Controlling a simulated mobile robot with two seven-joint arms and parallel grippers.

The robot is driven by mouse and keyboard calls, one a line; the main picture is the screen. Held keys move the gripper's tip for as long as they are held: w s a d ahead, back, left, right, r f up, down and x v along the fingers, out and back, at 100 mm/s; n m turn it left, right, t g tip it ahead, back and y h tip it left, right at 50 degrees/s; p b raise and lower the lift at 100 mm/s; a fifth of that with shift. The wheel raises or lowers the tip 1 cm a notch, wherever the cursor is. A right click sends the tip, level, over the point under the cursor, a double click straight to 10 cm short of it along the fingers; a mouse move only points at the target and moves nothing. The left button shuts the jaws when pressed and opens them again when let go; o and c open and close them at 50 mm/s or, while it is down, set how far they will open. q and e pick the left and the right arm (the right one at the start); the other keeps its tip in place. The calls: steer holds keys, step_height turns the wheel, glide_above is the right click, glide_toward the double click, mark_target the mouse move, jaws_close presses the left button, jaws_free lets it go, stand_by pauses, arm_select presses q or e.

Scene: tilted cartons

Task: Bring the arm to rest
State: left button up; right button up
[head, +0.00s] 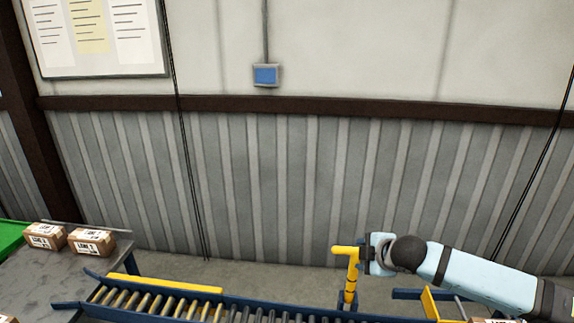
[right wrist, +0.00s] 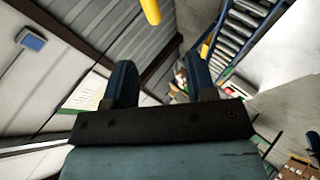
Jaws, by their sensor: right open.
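My right arm comes in from the right in the head view, held out over the conveyor side. My right gripper (head: 366,254) is near a yellow post (head: 350,281); I cannot tell whether they touch. In the right wrist view the two dark blue fingers of my right gripper (right wrist: 161,82) stand wide apart with nothing held between them. My left gripper is not in view. Two brown labelled cartons (head: 44,236) (head: 92,241) sit upright on a grey table at the left, far from my right gripper.
A roller conveyor (head: 170,303) with blue rails and a yellow side strip runs along the bottom. The grey table (head: 50,275) and a green surface (head: 10,236) are at the left. A blue box (head: 266,75) hangs on the wall. Floor shows between conveyor and wall.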

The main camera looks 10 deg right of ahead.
steer(key=s+a+f+m+y, duration=0.4)
steer(key=s+a+f+m, duration=0.2)
steer(key=s+a+f, duration=0.8)
steer(key=s+d+f+m+h, duration=0.2)
steer(key=s+d+f+m, duration=0.1)
steer(key=s, duration=0.6)
steer(key=s+d+f+m+t+h, duration=0.1)
steer(key=s+d+f+m, duration=0.3)
steer(key=s, duration=0.6)
steer(key=shift+d+f+m+h, duration=0.15)
steer(key=shift+f+m+h, duration=0.35)
steer(key=shift+f+m, duration=0.2)
steer(key=shift+w, duration=0.1)
steer(key=shift+c, duration=0.8)
steer(key=shift+d, duration=0.1)
